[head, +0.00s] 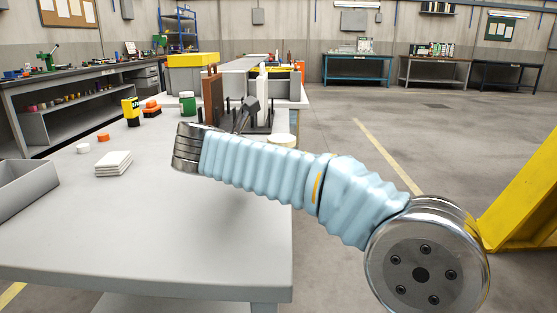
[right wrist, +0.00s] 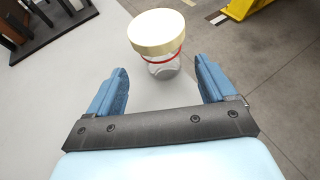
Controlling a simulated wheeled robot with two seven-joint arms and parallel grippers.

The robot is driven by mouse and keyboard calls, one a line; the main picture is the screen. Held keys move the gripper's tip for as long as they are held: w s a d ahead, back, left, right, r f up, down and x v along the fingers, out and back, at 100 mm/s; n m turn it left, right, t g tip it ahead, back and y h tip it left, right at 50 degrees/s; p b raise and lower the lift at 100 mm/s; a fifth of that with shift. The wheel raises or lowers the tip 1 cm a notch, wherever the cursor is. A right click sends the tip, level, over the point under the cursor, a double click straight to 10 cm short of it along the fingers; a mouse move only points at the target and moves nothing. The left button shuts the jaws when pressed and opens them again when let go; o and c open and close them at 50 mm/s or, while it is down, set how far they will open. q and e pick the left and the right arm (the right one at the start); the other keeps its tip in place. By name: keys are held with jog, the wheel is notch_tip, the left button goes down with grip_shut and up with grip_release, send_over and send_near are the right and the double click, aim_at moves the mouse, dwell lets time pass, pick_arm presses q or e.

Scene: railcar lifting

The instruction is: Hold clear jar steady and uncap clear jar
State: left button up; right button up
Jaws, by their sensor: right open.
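The clear jar (right wrist: 161,69) stands on the table with a cream lid (right wrist: 155,31) on top and a red ring just below the lid. In the head view only its cream lid (head: 283,140) shows, behind my right arm, near the table's right edge. My right gripper (right wrist: 162,78) is open, with its blue fingers spread. The jar is just ahead of the fingertips, roughly centred between them, and not gripped. In the head view my right arm hides most of the jar, and the right gripper's fingers cannot be made out. My left gripper is not in view.
A dark rack (right wrist: 40,38) stands left of the jar. White pads (head: 114,163), a yellow-and-black item (head: 131,111), a green jar (head: 187,104) and a grey bin (head: 27,188) are on the table (head: 150,240). The front of the table is clear.

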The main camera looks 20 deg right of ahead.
jog(key=b+x, duration=0.1)
jog(key=x, duration=0.6)
jog(key=shift+s, duration=0.1)
jog(key=c, duration=1.1)
jog(key=shift+r, duration=0.35)
notch_tip(320, 180, up, 2)
jog(key=shift+r+p, duration=0.15)
jog(key=shift+p, duration=0.65)
jog(key=s+a+r+p, duration=0.1)
jog(key=a+r, duration=0.2)
jog(key=a, duration=0.1)
jog(key=s+a+r+p, duration=0.2)
jog(key=a+r, duration=0.1)
jog(key=a, duration=0.2)
jog(key=s+a+r+p, duration=0.1)
jog(key=a+r, duration=0.3)
jog(key=shift+s+a, duration=0.15)
jog(key=shift+s, duration=0.15)
